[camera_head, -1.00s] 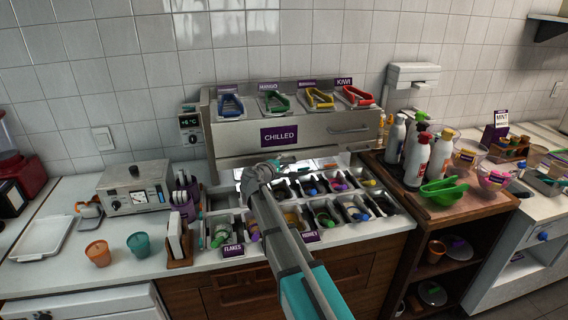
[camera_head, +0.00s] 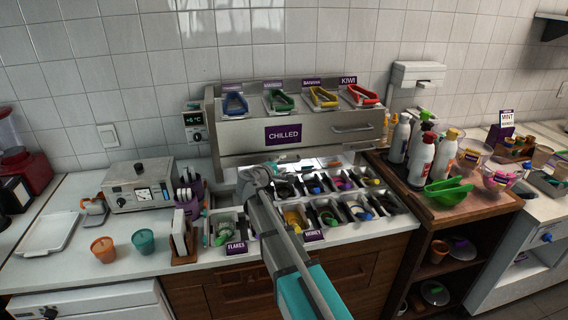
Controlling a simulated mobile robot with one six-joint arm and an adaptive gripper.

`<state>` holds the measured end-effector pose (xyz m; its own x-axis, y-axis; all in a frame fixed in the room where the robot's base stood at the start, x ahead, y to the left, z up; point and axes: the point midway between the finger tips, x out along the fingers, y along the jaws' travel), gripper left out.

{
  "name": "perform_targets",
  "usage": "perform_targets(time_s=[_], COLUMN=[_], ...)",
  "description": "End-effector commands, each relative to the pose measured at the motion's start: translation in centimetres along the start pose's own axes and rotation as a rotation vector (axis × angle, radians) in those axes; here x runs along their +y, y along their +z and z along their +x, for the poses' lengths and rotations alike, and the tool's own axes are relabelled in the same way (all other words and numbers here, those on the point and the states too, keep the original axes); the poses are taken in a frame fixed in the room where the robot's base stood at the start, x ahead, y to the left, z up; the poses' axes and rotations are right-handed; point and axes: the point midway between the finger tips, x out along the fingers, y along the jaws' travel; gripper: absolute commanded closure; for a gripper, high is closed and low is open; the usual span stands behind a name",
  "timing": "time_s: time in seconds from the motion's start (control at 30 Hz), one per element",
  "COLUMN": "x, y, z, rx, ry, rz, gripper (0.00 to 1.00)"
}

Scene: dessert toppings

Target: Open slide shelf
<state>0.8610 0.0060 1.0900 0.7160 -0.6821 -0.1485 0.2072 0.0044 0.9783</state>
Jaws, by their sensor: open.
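The steel chilled unit (camera_head: 236,146) stands at the back of the counter, with a purple CHILLED label and a bar handle (camera_head: 352,128) on the right of its front. Its front panel hangs above a lit gap over the topping bins. My arm reaches in from the bottom edge. My gripper (camera_head: 277,165) is small and partly hidden by my own arm, at the lower edge of the front panel and left of the handle. It looks open and empty. I cannot tell whether it touches the panel.
Several topping bins (camera_head: 297,236) with colored scoops lie below the unit. Four-color tongs sit on top. An orange cup (camera_head: 104,250) and teal cup (camera_head: 144,242) stand at left.

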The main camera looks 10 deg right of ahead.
Motion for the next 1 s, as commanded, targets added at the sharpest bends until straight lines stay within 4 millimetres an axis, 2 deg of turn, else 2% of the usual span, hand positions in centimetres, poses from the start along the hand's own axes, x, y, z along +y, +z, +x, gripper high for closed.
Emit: perform_targets(time_s=[1.0], x=[0.0], y=[0.1], z=[-5.1], rx=[0.000], ry=[0.000], rz=[-0.001], gripper=[0.50])
